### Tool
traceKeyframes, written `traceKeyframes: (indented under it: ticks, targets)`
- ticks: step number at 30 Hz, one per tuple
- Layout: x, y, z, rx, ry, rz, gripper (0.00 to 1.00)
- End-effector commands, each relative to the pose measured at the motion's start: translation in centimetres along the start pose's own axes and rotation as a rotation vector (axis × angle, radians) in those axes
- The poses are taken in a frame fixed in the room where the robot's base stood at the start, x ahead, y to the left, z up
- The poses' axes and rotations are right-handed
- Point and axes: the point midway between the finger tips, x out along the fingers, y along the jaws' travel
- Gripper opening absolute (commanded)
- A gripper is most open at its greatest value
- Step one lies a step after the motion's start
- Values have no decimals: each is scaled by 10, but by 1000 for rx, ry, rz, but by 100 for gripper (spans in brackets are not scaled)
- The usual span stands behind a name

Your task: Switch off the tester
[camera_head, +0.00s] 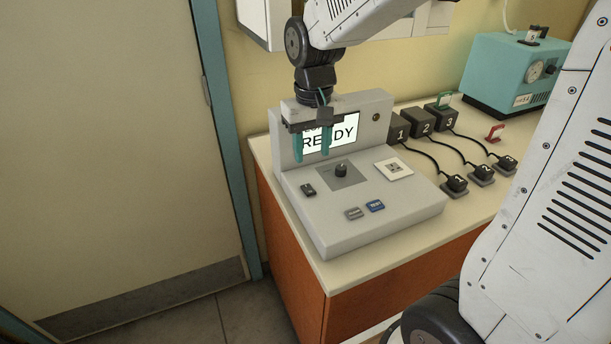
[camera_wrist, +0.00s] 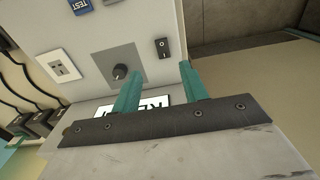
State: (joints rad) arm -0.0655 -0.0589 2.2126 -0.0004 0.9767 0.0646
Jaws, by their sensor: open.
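The tester (camera_head: 350,225) is a light grey console on the counter, its screen (camera_head: 345,132) lit and partly reading READY. A small black rocker switch (camera_head: 308,189) is at the left of its sloped panel; it also shows in the wrist view (camera_wrist: 162,47). Which side of the rocker is pressed is too small to tell. A black knob (camera_head: 341,170) is to its right. My gripper (camera_head: 312,157) is open and empty, its teal fingers pointing down in front of the screen, above and apart from the panel. In the wrist view the switch lies beyond the fingertips (camera_wrist: 160,72).
The panel also carries a socket (camera_head: 393,169), a grey button (camera_head: 353,213) and a blue button (camera_head: 375,206). Several black boxes with numbers and cables (camera_head: 421,122) stand to the right. A teal device (camera_head: 510,75) is behind them. A door (camera_head: 100,140) is at left.

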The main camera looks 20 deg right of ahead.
Motion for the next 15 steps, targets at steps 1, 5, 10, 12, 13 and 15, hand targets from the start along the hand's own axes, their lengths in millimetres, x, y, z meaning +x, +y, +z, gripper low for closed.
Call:
traceKeyframes:
  ticks: [1,5,10,12,13,15]
  targets:
    - [7,-2,-9,-1,-6,0,44]
    - [18,-4,-22,1,-12,0,44]
    - [36,-4,-23,1,-15,1,44]
    - [48,-4,-23,1,-16,1,44]
    - [53,-4,-23,1,-15,1,44]
    - [64,-4,-23,1,-15,1,44]
